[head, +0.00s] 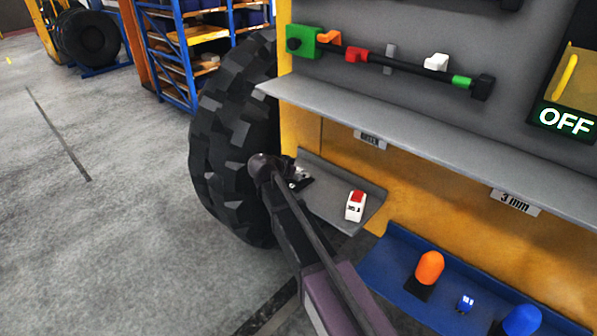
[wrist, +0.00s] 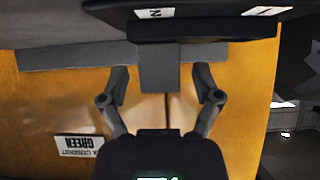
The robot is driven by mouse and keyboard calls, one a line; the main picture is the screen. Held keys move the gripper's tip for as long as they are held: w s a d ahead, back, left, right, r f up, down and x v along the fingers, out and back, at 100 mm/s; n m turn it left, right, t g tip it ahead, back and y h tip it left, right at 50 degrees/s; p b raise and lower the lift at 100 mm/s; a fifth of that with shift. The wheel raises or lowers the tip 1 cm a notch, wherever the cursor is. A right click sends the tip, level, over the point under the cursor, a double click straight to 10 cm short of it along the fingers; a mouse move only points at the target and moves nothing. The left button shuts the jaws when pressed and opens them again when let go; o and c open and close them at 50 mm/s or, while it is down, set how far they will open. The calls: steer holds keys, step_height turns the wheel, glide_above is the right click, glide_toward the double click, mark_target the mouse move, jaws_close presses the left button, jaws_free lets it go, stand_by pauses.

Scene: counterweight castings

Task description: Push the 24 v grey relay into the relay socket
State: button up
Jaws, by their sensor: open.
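A plain grey block, which looks like the grey relay (wrist: 160,68), stands between my finger tips in the wrist view, which is upside down. It meets a black base with white labels, which looks like the relay socket (wrist: 200,26). I cannot tell whether it is seated or how deep. My gripper (wrist: 161,78) is open, with a finger on each side of the block and gaps showing beside it. In the head view my gripper (head: 297,178) is at the left end of a small grey tray, and my arm hides most of the relay and socket.
A white and red part (head: 355,207) stands on the grey tray (head: 328,200), right of my gripper. A long grey shelf (head: 430,140) juts out above. A blue tray (head: 395,262) below holds an orange dome (head: 430,267) and a blue dome (head: 522,320). A large tyre (head: 235,140) is at left.

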steer(key=shift+r+p, duration=3.75)
steer(key=shift+r, duration=0.15)
steer(key=shift+s+f, duration=0.1)
